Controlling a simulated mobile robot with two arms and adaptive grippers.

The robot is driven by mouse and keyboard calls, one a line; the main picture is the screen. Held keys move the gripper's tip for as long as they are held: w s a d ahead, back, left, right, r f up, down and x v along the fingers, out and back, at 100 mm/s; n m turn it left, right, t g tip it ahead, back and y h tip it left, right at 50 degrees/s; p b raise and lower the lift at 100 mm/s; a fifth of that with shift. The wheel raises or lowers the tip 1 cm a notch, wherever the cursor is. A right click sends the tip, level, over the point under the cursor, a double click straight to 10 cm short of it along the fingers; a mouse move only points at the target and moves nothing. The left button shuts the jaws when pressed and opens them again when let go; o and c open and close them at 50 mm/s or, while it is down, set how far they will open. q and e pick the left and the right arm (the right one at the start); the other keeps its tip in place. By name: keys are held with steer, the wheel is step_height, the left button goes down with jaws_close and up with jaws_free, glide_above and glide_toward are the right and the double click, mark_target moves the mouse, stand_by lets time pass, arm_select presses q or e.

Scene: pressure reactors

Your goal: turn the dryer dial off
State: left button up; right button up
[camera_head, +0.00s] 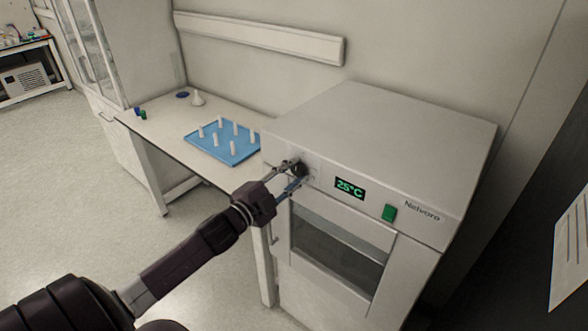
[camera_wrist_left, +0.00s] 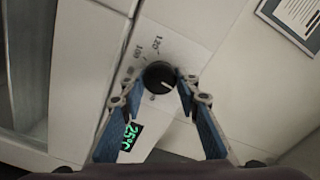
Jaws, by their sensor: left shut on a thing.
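The dryer (camera_head: 385,130) is a white box-shaped unit on the right in the head view. Its black round dial (camera_head: 300,169) is at the left of the front panel, beside a green display (camera_head: 349,188) reading 25°C. My right gripper is not in view.
A green switch (camera_head: 389,213) is on the panel right of the display. The dryer's windowed door (camera_head: 337,250) is below. A table (camera_head: 165,130) to the left holds a blue rack (camera_head: 208,151) with several white tubes. A cabinet stands behind, and floor at left is clear.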

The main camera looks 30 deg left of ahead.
arm_select(q)
steer(key=shift+n, duration=0.6)
steer(key=o, duration=1.2)
steer(key=shift+c, duration=0.2)
steer(key=s+a, duration=0.1)
steer(key=s, duration=1.1)
